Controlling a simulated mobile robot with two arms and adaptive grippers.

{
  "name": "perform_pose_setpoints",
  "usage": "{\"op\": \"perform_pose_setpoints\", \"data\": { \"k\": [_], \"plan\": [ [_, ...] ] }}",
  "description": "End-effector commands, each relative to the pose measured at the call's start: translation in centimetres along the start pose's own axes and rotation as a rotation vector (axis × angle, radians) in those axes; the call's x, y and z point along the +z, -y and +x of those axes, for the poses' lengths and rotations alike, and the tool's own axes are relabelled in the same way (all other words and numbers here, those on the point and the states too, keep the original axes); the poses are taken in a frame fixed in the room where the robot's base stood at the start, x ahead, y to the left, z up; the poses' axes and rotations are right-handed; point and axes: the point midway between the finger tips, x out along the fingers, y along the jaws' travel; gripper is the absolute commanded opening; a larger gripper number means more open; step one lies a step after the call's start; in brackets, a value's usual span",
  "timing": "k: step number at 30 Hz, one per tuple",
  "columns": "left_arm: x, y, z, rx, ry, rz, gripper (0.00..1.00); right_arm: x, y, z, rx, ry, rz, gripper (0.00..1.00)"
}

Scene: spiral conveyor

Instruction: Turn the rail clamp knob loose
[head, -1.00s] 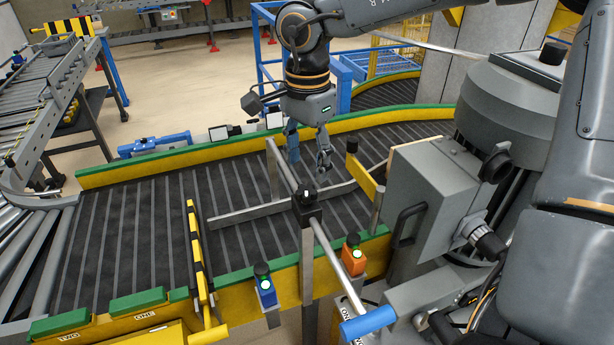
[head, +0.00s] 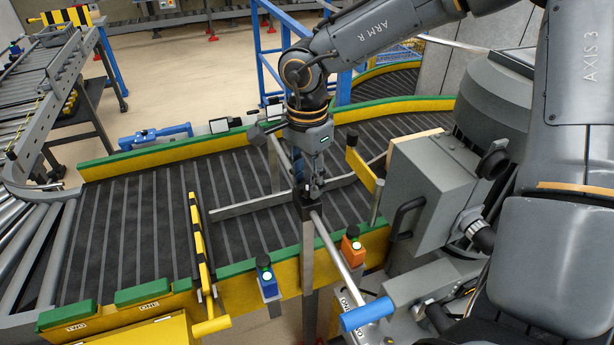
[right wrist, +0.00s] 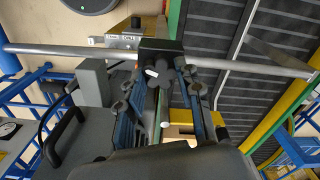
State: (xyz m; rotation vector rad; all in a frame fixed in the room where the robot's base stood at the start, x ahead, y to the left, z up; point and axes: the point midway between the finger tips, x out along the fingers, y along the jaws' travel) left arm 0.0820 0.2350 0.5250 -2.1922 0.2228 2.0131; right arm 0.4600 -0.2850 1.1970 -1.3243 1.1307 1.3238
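My right gripper (head: 308,180) hangs over the rail in the head view, fingers pointing down, just above the black rail clamp (head: 308,210). It hides most of the clamp's top and the knob. In the right wrist view the two blue-grey fingers of the gripper (right wrist: 160,100) stand apart, and the dark knob (right wrist: 161,76) with a white mark lies between them, in front of the clamp block (right wrist: 170,47). Whether a finger touches the knob I cannot tell. The clamp sits on a silver rail (head: 330,243). My left gripper is not in view.
The belt (head: 130,240) runs beneath, edged by green and yellow walls. A blue push-button box (head: 268,287) and an orange one (head: 351,250) stand on the near edge. A grey machine box (head: 430,185) is close on the right. A striped yellow-black bar (head: 199,240) stands left.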

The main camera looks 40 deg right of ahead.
Motion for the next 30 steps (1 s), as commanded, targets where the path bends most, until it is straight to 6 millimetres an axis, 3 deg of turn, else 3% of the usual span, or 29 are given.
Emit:
{"op": "perform_pose_setpoints", "data": {
  "k": [14, 30],
  "plan": [
    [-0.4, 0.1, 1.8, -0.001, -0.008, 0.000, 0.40, 0.0, 0.0, 0.4, -0.002, 0.003, -0.104, 0.03],
    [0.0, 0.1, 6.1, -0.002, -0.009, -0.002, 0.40, 0.0, 0.1, 0.3, -0.002, 0.001, -0.584, 0.03]
  ]
}}
